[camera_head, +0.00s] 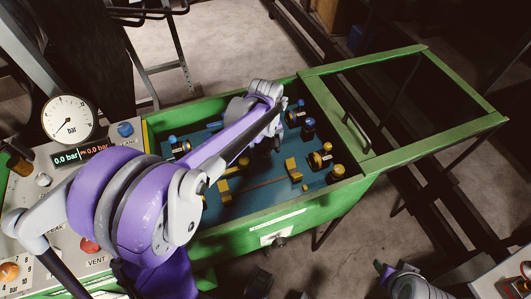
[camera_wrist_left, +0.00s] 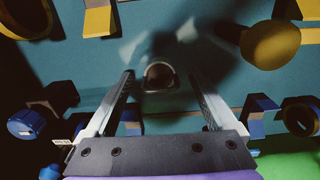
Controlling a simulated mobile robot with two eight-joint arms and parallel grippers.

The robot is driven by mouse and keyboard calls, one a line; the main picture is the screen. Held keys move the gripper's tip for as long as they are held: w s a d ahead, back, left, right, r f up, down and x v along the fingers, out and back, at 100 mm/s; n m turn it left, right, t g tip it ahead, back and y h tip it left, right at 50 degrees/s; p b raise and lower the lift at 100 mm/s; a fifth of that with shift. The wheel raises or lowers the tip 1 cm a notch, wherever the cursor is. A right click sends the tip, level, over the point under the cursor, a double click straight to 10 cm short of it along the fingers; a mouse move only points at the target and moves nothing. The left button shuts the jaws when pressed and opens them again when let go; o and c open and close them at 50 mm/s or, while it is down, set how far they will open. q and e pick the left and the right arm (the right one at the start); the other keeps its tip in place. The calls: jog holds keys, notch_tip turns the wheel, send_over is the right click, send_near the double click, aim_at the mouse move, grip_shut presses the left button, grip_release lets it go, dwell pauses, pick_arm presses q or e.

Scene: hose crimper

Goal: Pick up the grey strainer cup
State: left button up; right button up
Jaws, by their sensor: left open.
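A small grey cup (camera_wrist_left: 159,76) with a pale rim and dark inside is in the left wrist view, on the blue-green floor of the green trough (camera_head: 276,238). I take it for the strainer cup. My left gripper (camera_wrist_left: 162,84) is open, with one finger on each side of the cup in this view. I cannot tell how high the fingers are above it. In the head view my left arm reaches over the trough to the gripper (camera_head: 272,122), and I cannot make out the cup there.
Yellow blocks (camera_head: 292,169) and blue and yellow knobbed fittings (camera_head: 308,128) stand around in the trough. A green-framed lid (camera_head: 437,130) lies open at the right. A control panel with a gauge (camera_head: 69,119) is at the left.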

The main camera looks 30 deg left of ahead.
pick_arm(q)
jog(key=shift+f, duration=0.1)
jog(key=shift+c, duration=0.3)
grip_shut()
